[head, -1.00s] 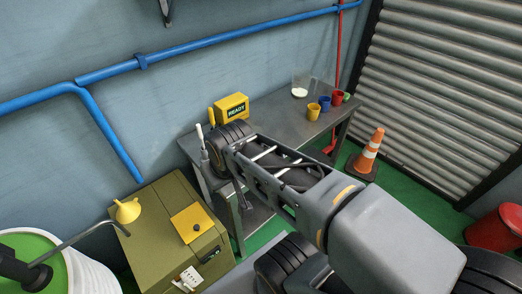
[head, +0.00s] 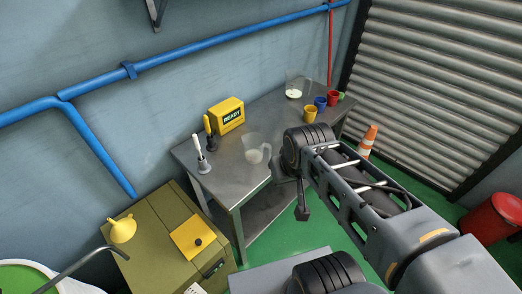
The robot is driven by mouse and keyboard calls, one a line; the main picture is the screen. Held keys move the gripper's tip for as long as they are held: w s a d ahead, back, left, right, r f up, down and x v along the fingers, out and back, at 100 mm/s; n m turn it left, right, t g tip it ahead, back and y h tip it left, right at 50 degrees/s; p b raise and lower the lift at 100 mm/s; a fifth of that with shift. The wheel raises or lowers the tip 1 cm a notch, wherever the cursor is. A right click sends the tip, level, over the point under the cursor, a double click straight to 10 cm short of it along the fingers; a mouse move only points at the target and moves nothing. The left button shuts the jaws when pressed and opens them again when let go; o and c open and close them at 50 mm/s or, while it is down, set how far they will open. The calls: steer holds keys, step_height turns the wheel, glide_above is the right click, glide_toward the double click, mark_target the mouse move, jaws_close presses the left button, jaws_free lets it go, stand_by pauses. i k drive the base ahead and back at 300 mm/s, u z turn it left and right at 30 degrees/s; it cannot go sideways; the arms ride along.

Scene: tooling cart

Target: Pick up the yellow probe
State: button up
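The yellow probe (head: 208,125) stands upright in a dark holder (head: 211,143) on the grey table, just left of the yellow READY box (head: 227,115). A white probe (head: 197,147) stands in a similar holder in front and to the left of it. My gripper (head: 302,213) hangs in front of the table's front edge, well to the right of and nearer than the yellow probe, apart from it. The gripper is small, dark and partly hidden by its own wrist, so its fingers cannot be made out.
A clear jug (head: 256,150) stands on the table (head: 226,176) between the probes and my arm. Yellow, blue and red cups (head: 321,102) and a clear container (head: 294,93) are at the far right end. An olive cabinet (head: 150,232) stands at the left, an orange cone (head: 368,140) beyond the table.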

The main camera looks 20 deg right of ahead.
mark_target(207, 123)
steer(key=k, duration=0.5)
steer(key=z, duration=1.3)
steer(key=i, duration=1.15)
steer(key=u, duration=2.7)
steer(key=i, duration=0.5)
